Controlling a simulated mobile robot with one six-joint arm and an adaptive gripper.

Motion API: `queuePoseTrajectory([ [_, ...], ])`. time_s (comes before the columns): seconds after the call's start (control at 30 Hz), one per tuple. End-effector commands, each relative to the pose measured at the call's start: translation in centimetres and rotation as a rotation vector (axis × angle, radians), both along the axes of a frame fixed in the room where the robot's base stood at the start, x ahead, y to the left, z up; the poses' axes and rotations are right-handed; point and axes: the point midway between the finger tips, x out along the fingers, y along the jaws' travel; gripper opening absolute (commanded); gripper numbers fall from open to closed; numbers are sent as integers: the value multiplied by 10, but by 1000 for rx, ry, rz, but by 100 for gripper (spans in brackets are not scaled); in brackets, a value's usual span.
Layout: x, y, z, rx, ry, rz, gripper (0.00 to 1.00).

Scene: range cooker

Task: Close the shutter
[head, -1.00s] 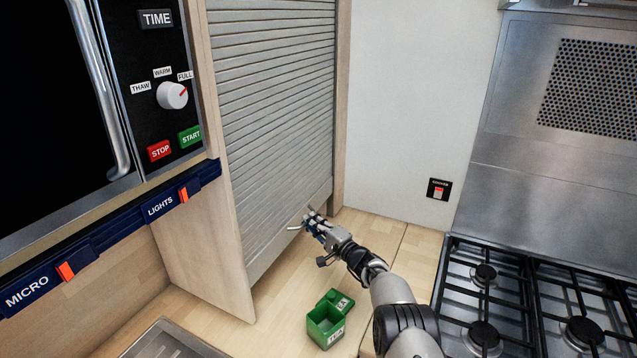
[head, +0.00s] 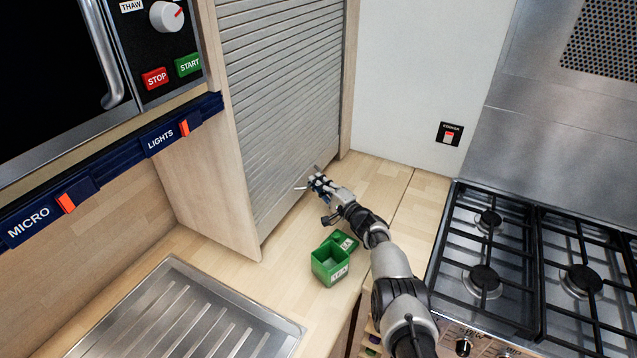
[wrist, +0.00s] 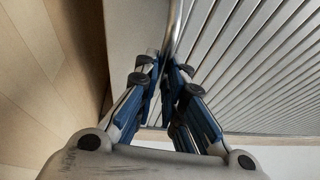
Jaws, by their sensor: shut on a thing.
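The grey slatted shutter (head: 280,90) covers the front of the wooden cabinet. Its bottom edge is at or very near the counter; I cannot tell whether it touches. A thin metal handle (wrist: 174,28) sticks out from the shutter's lower part. My gripper (head: 317,183) is at this handle, low over the counter. In the wrist view my gripper (wrist: 168,65) has its blue fingers closed around the handle, with the shutter slats (wrist: 245,65) to the right. The fingers partly hide the handle.
A green open tea box (head: 330,263) stands on the counter close to my arm. A gas hob (head: 485,250) lies to the right and a metal drainer (head: 180,310) at the lower left. The microwave (head: 50,70) is at upper left. Counter behind my gripper is clear.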

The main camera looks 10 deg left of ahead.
Motion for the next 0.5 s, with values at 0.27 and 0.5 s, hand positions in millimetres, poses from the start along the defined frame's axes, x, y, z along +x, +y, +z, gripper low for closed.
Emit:
queuePoseTrajectory([
  [0.27,0,0,-1,0,3,-1,21],
  [0.5,0,0,0,-1,1,0,30],
])
